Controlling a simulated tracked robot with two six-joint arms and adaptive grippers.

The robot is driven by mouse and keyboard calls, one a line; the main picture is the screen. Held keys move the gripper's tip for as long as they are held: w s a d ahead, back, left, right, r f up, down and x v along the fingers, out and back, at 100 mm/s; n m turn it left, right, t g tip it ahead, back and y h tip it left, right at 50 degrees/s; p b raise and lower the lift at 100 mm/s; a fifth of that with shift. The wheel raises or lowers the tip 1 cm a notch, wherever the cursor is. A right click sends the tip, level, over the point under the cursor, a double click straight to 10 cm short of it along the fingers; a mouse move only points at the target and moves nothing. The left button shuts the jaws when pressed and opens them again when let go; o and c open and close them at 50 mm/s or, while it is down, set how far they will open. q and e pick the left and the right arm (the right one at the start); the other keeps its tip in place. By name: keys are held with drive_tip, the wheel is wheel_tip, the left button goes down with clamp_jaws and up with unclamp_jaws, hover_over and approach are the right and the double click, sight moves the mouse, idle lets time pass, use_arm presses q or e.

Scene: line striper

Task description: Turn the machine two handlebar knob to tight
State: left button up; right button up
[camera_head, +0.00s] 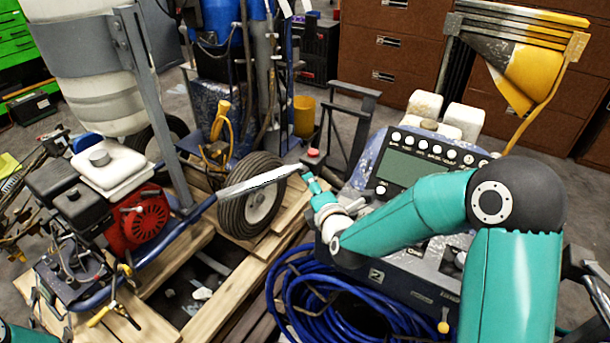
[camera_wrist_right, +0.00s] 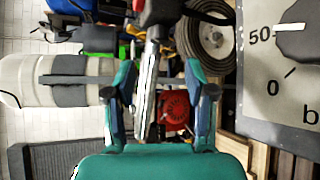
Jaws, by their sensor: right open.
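My right gripper (camera_head: 311,181) is in the middle of the head view, at the near end of a pale grey bar (camera_head: 255,184). In the right wrist view my right gripper (camera_wrist_right: 162,95) is open, with the bar (camera_wrist_right: 146,100) showing between its fingers; I cannot tell whether they touch it. A small red knob (camera_head: 313,154) shows just above the gripper in the head view. A dark knob (camera_wrist_right: 296,42) on a grey dial plate marked 50 and 0 shows at the right wrist view's right edge. I cannot tell which knob is machine two's handlebar knob. My left gripper is out of view.
A control panel (camera_head: 405,168) with a screen and several knobs stands right of the gripper, partly behind my right arm. A blue hose coil (camera_head: 310,300) lies below. A red engine (camera_head: 145,218) and a wheel (camera_head: 252,200) are on the left, on wooden pallets.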

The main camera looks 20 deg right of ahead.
sight(303, 174)
drive_tip(key=x, duration=0.8)
drive_tip(key=shift+w, duration=0.2)
clamp_jaws()
drive_tip(key=t+b, duration=0.1)
drive_tip(key=b, duration=0.3)
drive_tip(key=m+t+b, duration=0.1)
drive_tip(key=b, duration=0.3)
drive_tip(key=shift+s+d+f+m, duration=0.1)
drive_tip(key=shift+f+m, duration=0.2)
drive_tip(key=shift+f, duration=0.05)
